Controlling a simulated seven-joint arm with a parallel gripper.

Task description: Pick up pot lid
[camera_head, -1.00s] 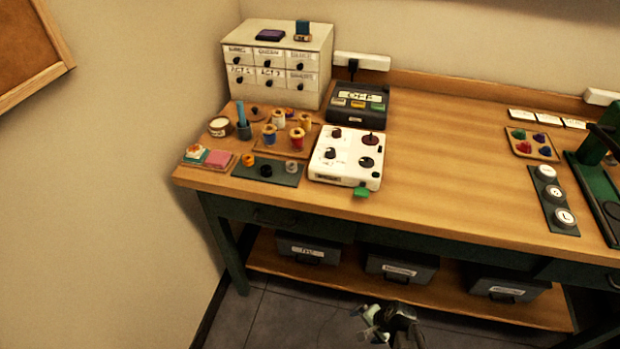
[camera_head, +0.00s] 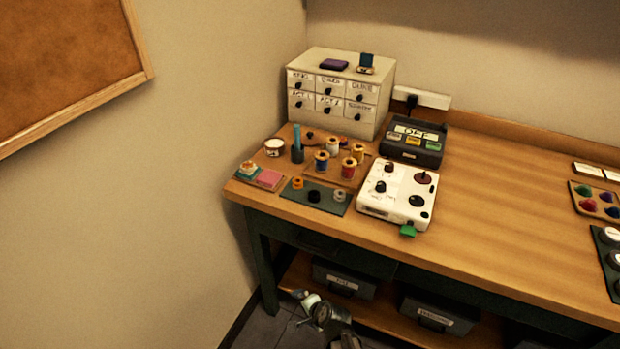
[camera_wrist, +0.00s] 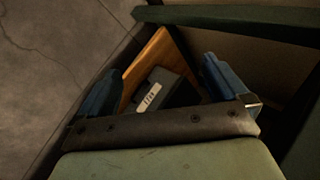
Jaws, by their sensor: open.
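A small round pot (camera_head: 274,147) with a pale top stands at the back left of the table in the head view. A small brown round piece (camera_head: 309,137), which looks like a lid with a knob, lies behind the thread spools; it is too small to be sure. My gripper (camera_head: 312,303) is low in front of the table, below the tabletop and far from both. In the wrist view my gripper (camera_wrist: 162,66) has its blue fingers spread, with nothing between them but the lower shelf and a grey bin beyond.
Thread spools (camera_head: 333,148), a blue stick in a dark holder (camera_head: 297,145) and a pincushion tray (camera_head: 262,178) crowd the table's left end. A white control box (camera_head: 398,195) and a drawer cabinet (camera_head: 338,88) stand nearby. The table's middle (camera_head: 490,230) is clear. Grey bins (camera_head: 343,280) fill the lower shelf.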

